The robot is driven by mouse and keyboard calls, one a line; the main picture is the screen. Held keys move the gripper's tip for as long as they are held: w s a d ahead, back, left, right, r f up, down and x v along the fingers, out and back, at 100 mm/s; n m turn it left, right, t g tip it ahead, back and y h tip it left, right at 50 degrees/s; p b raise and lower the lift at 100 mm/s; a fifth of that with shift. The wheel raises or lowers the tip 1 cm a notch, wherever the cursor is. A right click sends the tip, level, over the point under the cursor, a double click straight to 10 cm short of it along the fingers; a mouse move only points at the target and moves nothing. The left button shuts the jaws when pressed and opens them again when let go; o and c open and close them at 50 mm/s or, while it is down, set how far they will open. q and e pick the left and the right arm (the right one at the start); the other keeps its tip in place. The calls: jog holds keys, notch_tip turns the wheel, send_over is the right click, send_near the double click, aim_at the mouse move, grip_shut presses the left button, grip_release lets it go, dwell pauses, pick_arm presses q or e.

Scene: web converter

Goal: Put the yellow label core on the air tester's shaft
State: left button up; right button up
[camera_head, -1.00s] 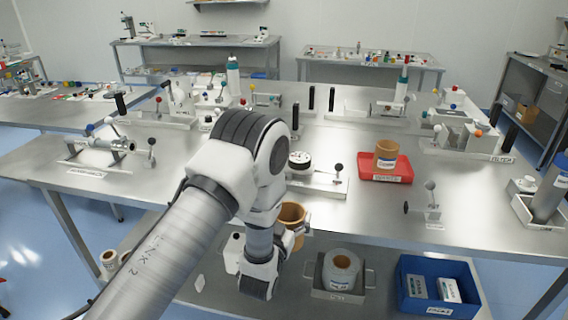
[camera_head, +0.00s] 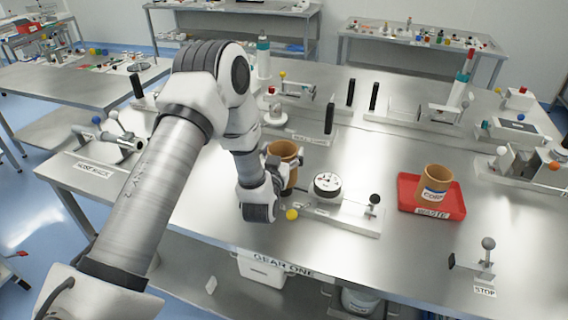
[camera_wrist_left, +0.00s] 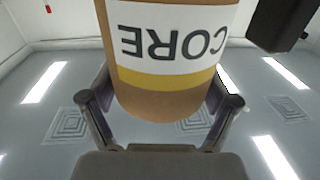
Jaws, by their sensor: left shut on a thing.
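The yellow label core (camera_head: 281,172) is a brown tube. In the left wrist view it (camera_wrist_left: 165,78) shows a white label reading CORE with a yellow band. My left gripper (camera_head: 270,175) is shut on it, a finger on each side. The core is held roughly upright, just left of a white device with a round dial (camera_head: 327,184), likely the air tester. That device has a black-knobbed lever and a yellow ball at its left end. Its shaft is not clearly visible, and I cannot tell whether the core touches the device. My right gripper is out of view.
A red tray (camera_head: 449,208) marked WASTE holds another brown core (camera_head: 436,183) with a blue band. A STOP stand (camera_head: 486,262) is at front right. Upright black posts (camera_head: 329,118) and other fixtures stand behind.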

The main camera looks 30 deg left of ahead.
aim_at(286, 156)
pick_arm(q)
jog(key=f, duration=0.3)
jog(key=w+f, duration=0.1)
jog(key=f, duration=0.1)
jog(key=shift+a+f+p, duration=0.1)
jog(key=shift+a+p, duration=0.15)
jog(key=shift+p, duration=0.15)
jog(key=shift+s+d+r, duration=0.1)
jog(key=shift+s+r, duration=0.1)
jog(key=shift+s, duration=0.05)
jog(key=shift+f, duration=0.15)
jog(key=o, duration=1.3)
jog(key=shift+c, duration=0.2)
jog(key=shift+o, duration=0.2)
jog(key=shift+w+f, duration=0.15)
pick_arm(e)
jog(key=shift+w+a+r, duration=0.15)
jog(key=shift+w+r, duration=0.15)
